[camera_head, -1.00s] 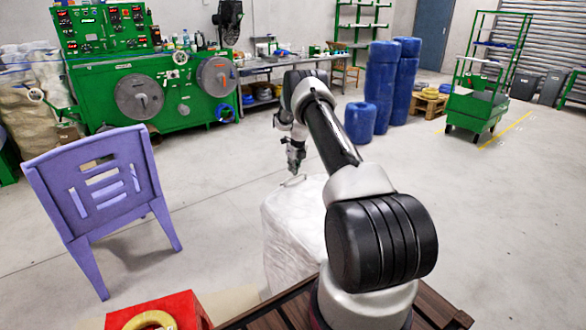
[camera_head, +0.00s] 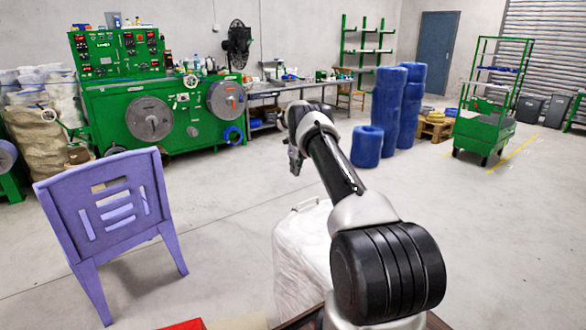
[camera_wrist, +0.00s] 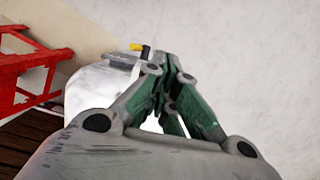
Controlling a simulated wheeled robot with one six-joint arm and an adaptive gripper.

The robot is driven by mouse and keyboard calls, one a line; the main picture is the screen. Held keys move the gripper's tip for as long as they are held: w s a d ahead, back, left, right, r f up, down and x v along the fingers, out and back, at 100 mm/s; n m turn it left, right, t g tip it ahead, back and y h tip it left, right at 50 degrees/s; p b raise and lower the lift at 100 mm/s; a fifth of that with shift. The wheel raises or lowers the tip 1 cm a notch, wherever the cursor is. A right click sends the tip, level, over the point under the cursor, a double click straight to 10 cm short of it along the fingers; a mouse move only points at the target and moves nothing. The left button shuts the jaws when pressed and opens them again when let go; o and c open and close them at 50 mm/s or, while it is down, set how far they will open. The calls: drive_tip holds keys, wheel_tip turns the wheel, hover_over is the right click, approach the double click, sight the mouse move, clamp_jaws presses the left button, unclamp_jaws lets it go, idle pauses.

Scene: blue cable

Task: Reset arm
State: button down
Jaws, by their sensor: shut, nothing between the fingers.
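My gripper (camera_head: 295,167) is shut and empty at the end of my arm, raised above the floor behind the white wrapped block. In the wrist view my gripper (camera_wrist: 168,65) shows its fingers drawn together, with nothing between them. The white wrapped block (camera_head: 300,255) stands below and in front of it, partly hidden by my arm. In the wrist view the white block (camera_wrist: 90,92) also shows, with a small yellow-tipped item (camera_wrist: 138,48) by its top edge. I cannot tell what that item is.
A purple chair (camera_head: 108,205) stands at the left. A green machine (camera_head: 155,108) and a workbench (camera_head: 300,90) line the back. Blue rolls (camera_head: 384,110) stand beyond my arm, and a green cart (camera_head: 485,132) is at the right. Open floor lies between them.

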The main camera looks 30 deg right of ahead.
drive_tip(key=shift+w+r, duration=0.5)
drive_tip(key=shift+w, duration=0.1)
